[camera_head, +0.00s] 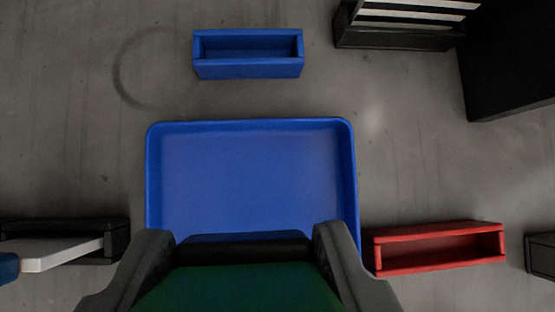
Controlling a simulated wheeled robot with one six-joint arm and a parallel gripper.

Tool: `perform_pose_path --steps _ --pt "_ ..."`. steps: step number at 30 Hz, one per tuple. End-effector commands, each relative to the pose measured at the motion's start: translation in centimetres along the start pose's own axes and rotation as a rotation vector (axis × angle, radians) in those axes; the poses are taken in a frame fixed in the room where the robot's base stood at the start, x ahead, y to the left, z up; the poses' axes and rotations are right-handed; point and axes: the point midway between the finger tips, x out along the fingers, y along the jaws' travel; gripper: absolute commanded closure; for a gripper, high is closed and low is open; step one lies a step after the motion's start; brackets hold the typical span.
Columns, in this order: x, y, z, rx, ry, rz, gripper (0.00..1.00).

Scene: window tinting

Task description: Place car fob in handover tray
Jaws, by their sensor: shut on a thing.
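My gripper (243,238) comes in from the bottom edge, with a grey finger on each side. It is shut on the car fob (238,285), a dark green thing with a black far edge that fills the space between the fingers. The near part of the fob is cut off by the frame. The handover tray (250,172) is a wide, shallow blue tray straight ahead, with an empty visible floor. The fingers and fob cover its near edge. I cannot tell how high the fob is above it.
A small blue bin (248,71) stands beyond the tray. A red bin (440,250) is at right, close to the tray. A black holder (117,240) with a white-and-blue tool (60,255) is at left. A black box with striped contents (400,38) is at top right.

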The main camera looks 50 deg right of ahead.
Motion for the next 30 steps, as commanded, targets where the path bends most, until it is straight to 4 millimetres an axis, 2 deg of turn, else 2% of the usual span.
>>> perform_pose_path --steps 10,17,24,30 --pt "4.4 0.0 2.9 0.0 -0.002 0.0 0.79" --pt "5.6 0.0 3.6 -0.001 -0.001 0.0 0.79" --pt "8.0 0.0 5.2 0.0 -0.002 0.0 0.79" --pt "8.3 0.0 5.3 0.0 0.0 -0.001 0.79"
